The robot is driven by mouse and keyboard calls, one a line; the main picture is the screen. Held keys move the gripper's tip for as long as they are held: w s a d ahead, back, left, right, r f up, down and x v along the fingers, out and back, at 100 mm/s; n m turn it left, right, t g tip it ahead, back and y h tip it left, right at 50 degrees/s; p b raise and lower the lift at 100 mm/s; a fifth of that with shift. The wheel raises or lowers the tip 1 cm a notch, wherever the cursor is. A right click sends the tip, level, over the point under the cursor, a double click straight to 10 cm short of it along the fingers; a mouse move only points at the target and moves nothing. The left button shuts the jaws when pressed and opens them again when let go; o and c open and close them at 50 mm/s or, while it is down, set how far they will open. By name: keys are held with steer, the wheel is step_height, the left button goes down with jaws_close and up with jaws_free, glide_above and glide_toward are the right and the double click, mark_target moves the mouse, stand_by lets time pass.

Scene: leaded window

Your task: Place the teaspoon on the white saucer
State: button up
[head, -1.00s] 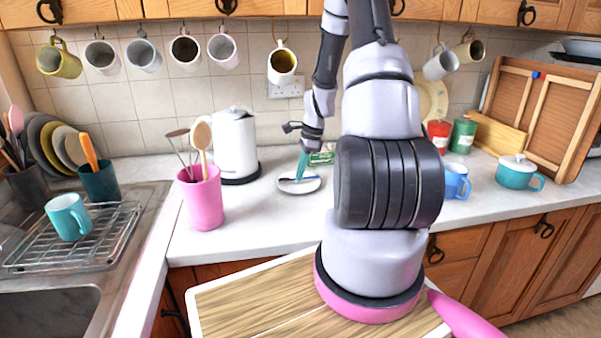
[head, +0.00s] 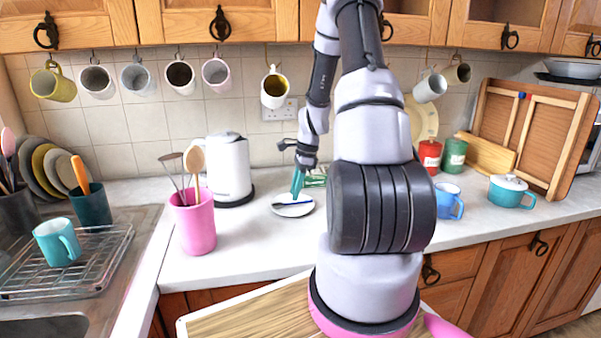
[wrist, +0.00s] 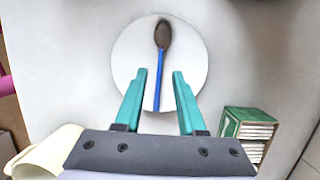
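The teaspoon has a blue handle and a dark bowl. In the wrist view the teaspoon (wrist: 158,75) lies over the white saucer (wrist: 190,55), its bowl near the far rim and its handle pointing towards my gripper. My gripper (wrist: 158,75) has teal fingers standing apart, one on each side of the handle, not touching it. In the head view the saucer (head: 300,211) is on the worktop, with the blue handle (head: 293,204) across it. My gripper (head: 296,192) is just above the saucer there.
A green box (wrist: 248,128) stands right of the saucer in the wrist view. In the head view a white kettle (head: 229,168) and a pink utensil pot (head: 193,222) stand to the left. A blue mug (head: 446,201) and teal pot (head: 509,191) stand to the right. Mugs hang above.

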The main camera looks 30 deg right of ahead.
step_height(320, 180, up, 19)
steer(key=s+a+n+t, duration=0.1)
steer(key=s+a+n, duration=0.1)
steer(key=n, duration=0.2)
steer(key=s+a+r+n+t, duration=0.2)
steer(key=s+a+r+n, duration=0.4)
steer(key=s+r, duration=0.2)
steer(key=s+a+r+n+t+h, duration=0.1)
steer(key=s+a+r+n+t, duration=0.2)
steer(key=s+a+r+n, duration=0.3)
steer(key=s+r+n, duration=0.1)
steer(key=s+r, duration=0.1)
steer(key=s, duration=0.3)
steer(key=shift+a+t, duration=0.3)
steer(key=shift+a, duration=0.1)
